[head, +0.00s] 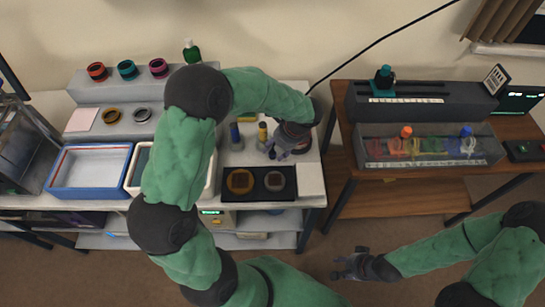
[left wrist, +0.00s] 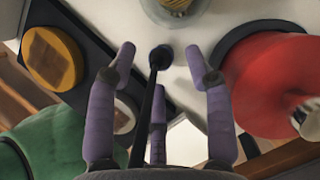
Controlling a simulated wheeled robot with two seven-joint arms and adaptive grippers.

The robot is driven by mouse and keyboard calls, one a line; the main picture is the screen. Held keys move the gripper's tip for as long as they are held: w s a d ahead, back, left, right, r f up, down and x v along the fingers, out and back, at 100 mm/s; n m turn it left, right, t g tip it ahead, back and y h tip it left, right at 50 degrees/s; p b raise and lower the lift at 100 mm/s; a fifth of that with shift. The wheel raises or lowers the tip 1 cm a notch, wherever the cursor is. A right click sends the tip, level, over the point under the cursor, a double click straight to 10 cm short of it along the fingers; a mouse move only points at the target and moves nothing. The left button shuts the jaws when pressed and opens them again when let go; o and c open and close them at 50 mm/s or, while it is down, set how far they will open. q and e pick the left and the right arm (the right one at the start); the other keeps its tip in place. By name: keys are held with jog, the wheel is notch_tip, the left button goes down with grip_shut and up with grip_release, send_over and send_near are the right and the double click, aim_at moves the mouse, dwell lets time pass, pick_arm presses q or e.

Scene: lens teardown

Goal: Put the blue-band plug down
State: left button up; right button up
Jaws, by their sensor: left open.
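My left gripper (head: 281,150) is low over the right part of the white table. In the left wrist view its purple fingers (left wrist: 160,70) are spread apart, with no plug clearly held. A thin black rod with a round tip (left wrist: 160,58) shows between them. A blue upright piece (head: 235,133) stands left of the gripper; I cannot tell whether it is the blue-band plug. A yellow piece (head: 262,132) stands closer to the gripper. A large red domed thing (left wrist: 268,85) lies beside the right finger. My right gripper (head: 350,264) is open and empty above the floor.
A black tray (head: 258,197) with an amber disc (head: 240,181) and a pale disc (head: 274,181) lies in front. A clear jar (left wrist: 176,10) stands beyond the fingers. A blue-rimmed bin (head: 89,192) is at left. A brown desk (head: 400,188) with a grey rack (head: 375,128) is at right.

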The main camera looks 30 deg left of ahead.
pick_arm(q)
jog(key=shift+x, duration=0.95)
grip_shut()
jog(key=shift+r, duration=0.15)
